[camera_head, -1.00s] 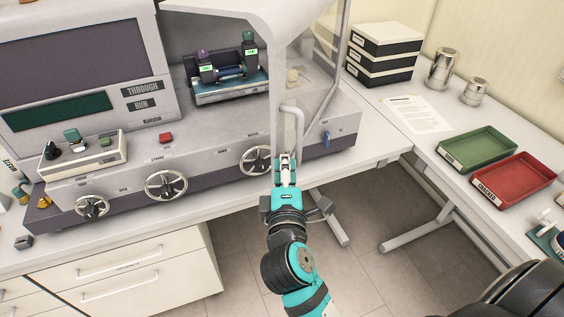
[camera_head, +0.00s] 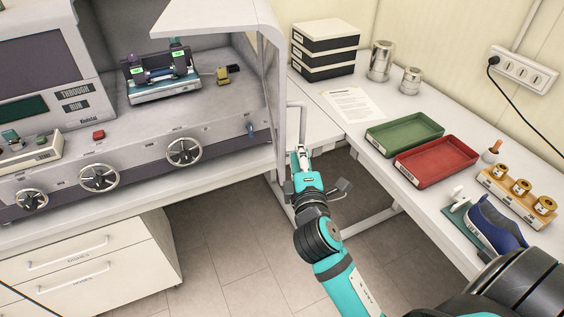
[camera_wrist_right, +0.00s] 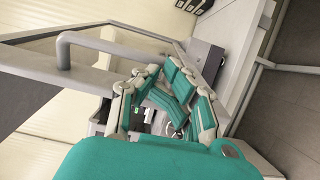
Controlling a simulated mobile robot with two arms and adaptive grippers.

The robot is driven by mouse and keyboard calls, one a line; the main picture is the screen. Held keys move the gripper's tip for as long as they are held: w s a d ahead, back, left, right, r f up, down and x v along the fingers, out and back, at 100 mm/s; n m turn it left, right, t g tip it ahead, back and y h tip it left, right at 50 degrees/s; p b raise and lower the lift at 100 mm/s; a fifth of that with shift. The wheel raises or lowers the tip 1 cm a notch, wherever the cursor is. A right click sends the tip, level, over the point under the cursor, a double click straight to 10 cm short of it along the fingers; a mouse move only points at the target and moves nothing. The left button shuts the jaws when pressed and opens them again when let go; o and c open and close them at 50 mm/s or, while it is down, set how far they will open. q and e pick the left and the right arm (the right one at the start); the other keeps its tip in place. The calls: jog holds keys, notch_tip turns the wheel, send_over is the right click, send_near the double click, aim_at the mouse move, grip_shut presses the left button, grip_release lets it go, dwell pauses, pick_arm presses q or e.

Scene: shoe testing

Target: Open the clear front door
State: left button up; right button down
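The clear front door (camera_head: 263,75) stands swung out at the right end of the grey testing machine. I see it almost edge-on, with a pale frame around a clear pane. Its grey bar handle (camera_head: 303,125) stands off the frame's outer side. My right gripper (camera_head: 299,157) is at the lower end of this handle. In the right wrist view the handle (camera_wrist_right: 92,72) runs into the converging fingertips (camera_wrist_right: 158,72), which look shut on it. The fingers hide the handle's far end. My left gripper is not in view.
The machine (camera_head: 130,150) has several handwheels, and small fixtures stand inside. Right of the door, a side table holds black-and-white boxes (camera_head: 325,50), metal canisters (camera_head: 381,60), a green tray (camera_head: 404,133), a red tray (camera_head: 436,160) and a blue shoe (camera_head: 495,225). Floor lies open beneath my arm.

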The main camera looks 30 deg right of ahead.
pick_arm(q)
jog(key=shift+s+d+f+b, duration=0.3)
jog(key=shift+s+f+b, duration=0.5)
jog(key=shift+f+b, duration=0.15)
pick_arm(e)
jog(key=s+d+n+t+y, duration=0.1)
jog(key=d+n+y, duration=0.3)
jog(key=d, duration=1)
jog(key=s+y, duration=0.1)
jog(key=y, duration=0.1)
jog(key=shift+d+r+n+y, duration=0.2)
jog(key=shift+d+n+y, duration=0.1)
jog(key=shift+d+y, duration=0.1)
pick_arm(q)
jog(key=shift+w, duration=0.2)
